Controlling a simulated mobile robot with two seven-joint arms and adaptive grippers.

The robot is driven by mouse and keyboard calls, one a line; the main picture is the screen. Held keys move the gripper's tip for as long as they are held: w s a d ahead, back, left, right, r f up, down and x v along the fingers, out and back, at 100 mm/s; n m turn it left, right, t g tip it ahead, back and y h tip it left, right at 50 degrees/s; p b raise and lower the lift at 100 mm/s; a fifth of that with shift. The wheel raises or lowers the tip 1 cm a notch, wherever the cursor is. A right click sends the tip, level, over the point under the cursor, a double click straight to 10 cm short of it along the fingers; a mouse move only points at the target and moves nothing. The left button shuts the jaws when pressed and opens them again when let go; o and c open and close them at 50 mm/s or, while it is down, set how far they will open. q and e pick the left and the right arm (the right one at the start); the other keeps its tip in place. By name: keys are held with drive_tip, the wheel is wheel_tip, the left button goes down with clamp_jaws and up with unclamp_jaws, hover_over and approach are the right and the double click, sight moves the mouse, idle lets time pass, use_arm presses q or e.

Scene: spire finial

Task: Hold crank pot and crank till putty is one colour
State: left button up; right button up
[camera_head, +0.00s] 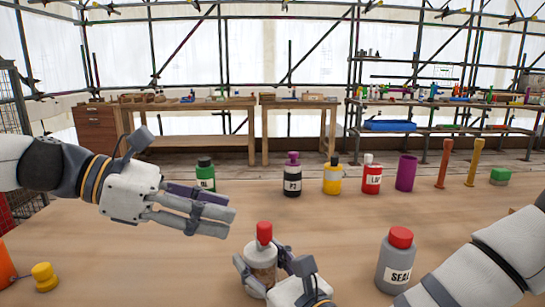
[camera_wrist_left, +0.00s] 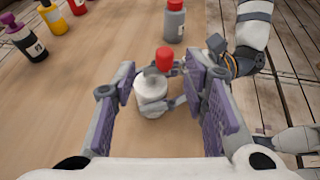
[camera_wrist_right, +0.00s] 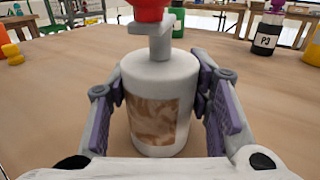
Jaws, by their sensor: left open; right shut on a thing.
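The crank pot (camera_head: 261,262) is a white cylinder standing upright on the table, with a grey crank arm on top and a red knob (camera_head: 264,233). A window in its side shows putty (camera_wrist_right: 153,121) in streaks of light and darker brown. My right gripper (camera_head: 268,272) is shut on the pot's body, one finger on each side, low near the table; it also shows in the right wrist view (camera_wrist_right: 158,105). My left gripper (camera_head: 215,212) is open and empty, above and to the left of the pot. In the left wrist view, the pot (camera_wrist_left: 151,95) lies ahead between the open fingers.
A grey SEAL bottle (camera_head: 396,262) with a red cap stands right of the pot, near my right arm. Green, P3 (camera_head: 292,178), yellow (camera_head: 332,178) and red bottles stand in a row behind. A yellow piece (camera_head: 44,276) is at front left.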

use_arm(q)
drive_tip(key=w+d+r+m+y, duration=0.1)
drive_tip(key=w+d+m+y, duration=0.2)
drive_tip(key=m, duration=0.6)
drive_tip(key=d+r+m+t+y, duration=0.1)
drive_tip(key=d+m+y, duration=0.3)
drive_tip(key=m, duration=0.4)
drive_tip(key=w+d+r+m+y, duration=0.1)
drive_tip(key=w+d+m+y, duration=0.2)
drive_tip(key=m, duration=0.6)
drive_tip(key=shift+y, duration=0.5)
drive_tip(key=f, duration=0.2)
drive_tip(key=s+f, duration=0.1)
drive_tip(key=f, duration=0.1)
drive_tip(key=a+f, duration=0.1)
drive_tip(key=f, duration=0.1)
drive_tip(key=shift+s+f, duration=0.15)
drive_tip(key=shift+f, duration=0.25)
wheel_tip(320, 180, up, 10)
drive_tip(key=shift+w+f, duration=0.15)
drive_tip(key=shift+w, duration=0.15)
drive_tip(key=shift+c, duration=0.2)
